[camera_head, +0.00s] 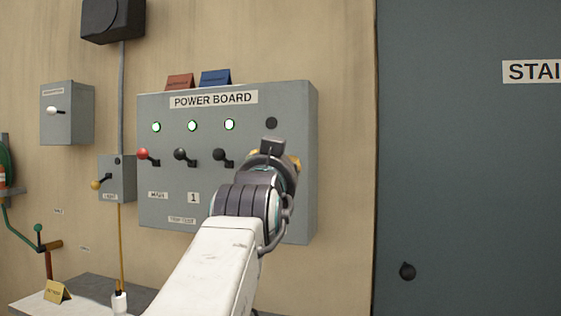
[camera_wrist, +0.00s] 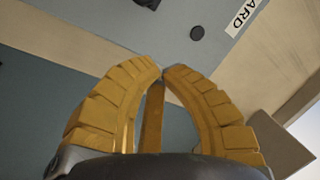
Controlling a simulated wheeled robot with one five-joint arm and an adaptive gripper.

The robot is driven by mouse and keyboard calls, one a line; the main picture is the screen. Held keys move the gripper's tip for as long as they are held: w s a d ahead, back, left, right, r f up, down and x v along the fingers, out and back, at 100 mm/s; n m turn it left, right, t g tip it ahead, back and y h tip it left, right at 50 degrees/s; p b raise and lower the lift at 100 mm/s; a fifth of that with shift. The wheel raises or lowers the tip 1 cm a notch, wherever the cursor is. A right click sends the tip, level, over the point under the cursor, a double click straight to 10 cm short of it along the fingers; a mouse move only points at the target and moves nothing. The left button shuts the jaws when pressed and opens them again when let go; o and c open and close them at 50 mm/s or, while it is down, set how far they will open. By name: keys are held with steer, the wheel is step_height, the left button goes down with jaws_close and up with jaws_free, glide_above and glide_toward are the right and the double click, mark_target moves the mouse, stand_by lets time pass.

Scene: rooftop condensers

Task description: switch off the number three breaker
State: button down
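The grey power board (camera_head: 225,100) hangs on the wall in the head view. Three lamps glow green; the rightmost lamp (camera_head: 271,123) is dark, and a dark round spot (camera_wrist: 197,33) shows in the wrist view. Below the lamps are a red-knobbed lever (camera_head: 143,154), a black lever (camera_head: 180,154) and another black lever (camera_head: 219,155). The plates "MAIN" and "1" are readable; my arm hides the plates farther right and any lever there. My gripper (camera_wrist: 162,71) is in front of the board's right part, its yellow fingertips together with nothing visible between them.
A small switch box (camera_head: 117,178) with a yellow knob and a grey box (camera_head: 67,113) with a white lever are to the left. Red and blue cards (camera_head: 215,77) stand on the board. A dark door (camera_head: 460,180) is at right.

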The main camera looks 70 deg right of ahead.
steer(key=shift+s+a+f+b, duration=0.2)
steer(key=shift+a+f, duration=0.15)
steer(key=shift+a, duration=0.3)
steer(key=shift+s+a+f+b, duration=0.15)
steer(key=shift+a+f, duration=0.25)
steer(key=shift+a, duration=0.3)
steer(key=shift+s+a+f+b, duration=0.1)
steer(key=shift+a+f+b, duration=0.2)
steer(key=shift+a, duration=0.35)
steer(key=shift+w+f, duration=0.1)
